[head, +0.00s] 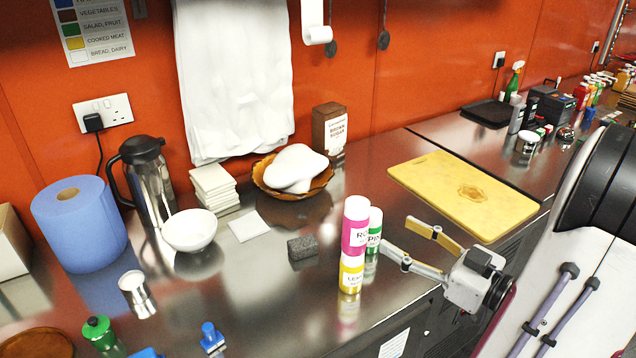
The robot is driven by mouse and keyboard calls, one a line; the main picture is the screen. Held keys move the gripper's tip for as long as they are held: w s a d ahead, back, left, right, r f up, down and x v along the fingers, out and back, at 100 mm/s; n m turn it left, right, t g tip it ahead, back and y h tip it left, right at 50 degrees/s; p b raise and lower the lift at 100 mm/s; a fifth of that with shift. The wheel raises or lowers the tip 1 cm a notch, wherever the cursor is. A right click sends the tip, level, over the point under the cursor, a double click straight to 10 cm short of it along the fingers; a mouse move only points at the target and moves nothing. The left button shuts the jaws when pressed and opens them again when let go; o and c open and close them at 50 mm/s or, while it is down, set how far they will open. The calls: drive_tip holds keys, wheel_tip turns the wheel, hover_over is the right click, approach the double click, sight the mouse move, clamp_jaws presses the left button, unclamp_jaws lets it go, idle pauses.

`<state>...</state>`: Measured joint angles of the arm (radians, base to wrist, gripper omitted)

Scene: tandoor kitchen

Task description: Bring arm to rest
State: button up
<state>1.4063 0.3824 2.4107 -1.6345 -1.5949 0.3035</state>
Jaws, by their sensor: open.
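My gripper (408,240) is at the right of the head view, at the front edge of the steel counter (270,275). Its two fingers are spread apart and point left, with nothing between them. Just left of the fingers stand a pink bottle (356,222) and a green-labelled bottle (375,232). A yellow-labelled container (351,274) is directly below the pink bottle, which appears to rest on it. I cannot tell whether a fingertip touches the green-labelled bottle.
A yellow cutting board (465,190) lies behind my gripper. A grey sponge (303,247), white bowl (189,230), steel jug (150,180), blue paper roll (78,222) and brown basket (268,185) stand further left. The counter's front left has some bare room.

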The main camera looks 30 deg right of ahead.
drive_tip(key=s+d+f+m+g+h, duration=0.1)
drive_tip(key=d+f+m+g+h, duration=0.3)
drive_tip(key=d+f, duration=0.5)
drive_tip(key=s+d+f+m+g+h, duration=0.3)
drive_tip(key=s+d+f+g+h, duration=0.1)
drive_tip(key=s+d+g+h, duration=0.35)
drive_tip(key=a+r+n+y, duration=0.1)
drive_tip(key=a+r, duration=0.3)
drive_tip(key=a, duration=1)
drive_tip(key=a+r+n+y, duration=0.1)
drive_tip(key=a+r+y, duration=0.3)
drive_tip(key=a, duration=1)
drive_tip(key=a+r+n+y, duration=0.1)
drive_tip(key=a+r, duration=0.5)
drive_tip(key=a, duration=0.9)
drive_tip(key=shift+s+n+y, duration=0.25)
drive_tip(key=shift+n+y, duration=0.15)
drive_tip(key=shift+y, duration=0.35)
